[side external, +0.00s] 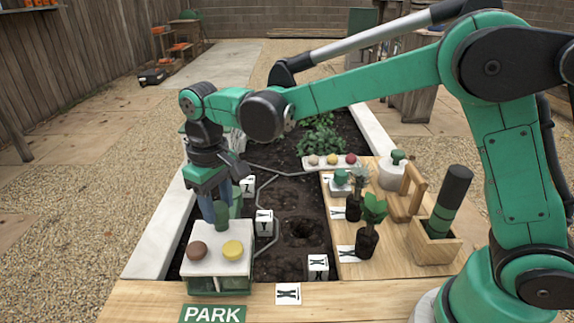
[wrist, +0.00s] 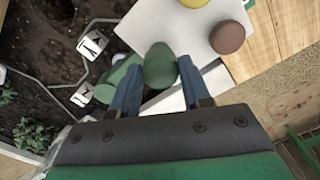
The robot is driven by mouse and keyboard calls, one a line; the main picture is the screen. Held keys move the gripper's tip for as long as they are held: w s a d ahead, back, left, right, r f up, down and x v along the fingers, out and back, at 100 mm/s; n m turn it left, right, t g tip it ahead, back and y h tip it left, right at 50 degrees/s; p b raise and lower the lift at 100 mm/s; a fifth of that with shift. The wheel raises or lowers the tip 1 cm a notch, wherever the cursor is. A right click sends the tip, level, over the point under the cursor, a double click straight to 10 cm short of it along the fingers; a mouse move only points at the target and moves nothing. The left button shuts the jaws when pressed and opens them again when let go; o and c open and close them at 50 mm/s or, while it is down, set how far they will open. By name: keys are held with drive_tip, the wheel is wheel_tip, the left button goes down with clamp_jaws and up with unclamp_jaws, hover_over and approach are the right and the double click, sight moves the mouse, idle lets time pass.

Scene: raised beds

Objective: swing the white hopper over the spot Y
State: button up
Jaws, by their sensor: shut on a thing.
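The white hopper, as far as I can tell, is the white-topped box (side external: 216,262) by the PARK sign at the bed's near-left corner. Its white top also shows in the wrist view (wrist: 192,28), with a brown and a yellow knob on it. My gripper (side external: 213,217) points down at its back edge, its blue fingers shut on an upright green handle (side external: 221,214). In the wrist view the handle's rounded top (wrist: 160,65) sits between the fingertips (wrist: 160,78). The spot Y has a white cube marker (side external: 264,222) in the soil, right of and beyond the hopper.
Other cube markers stand in the soil, one nearer (side external: 318,267) and one farther (side external: 248,187). A dark hole (side external: 301,229) lies right of the Y cube. Potted plants (side external: 368,230), a wooden caddy (side external: 432,240) and a white pot (side external: 393,176) stand on the right-hand boards.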

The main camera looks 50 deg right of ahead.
drive_tip(key=shift+s+d, duration=0.45)
drive_tip(key=shift+d, duration=0.15)
drive_tip(key=shift+s+d, duration=0.4)
drive_tip(key=shift+d, duration=0.5)
drive_tip(key=shift+s+d, duration=0.4)
drive_tip(key=shift+d, duration=0.3)
drive_tip(key=shift+d, duration=0.1)
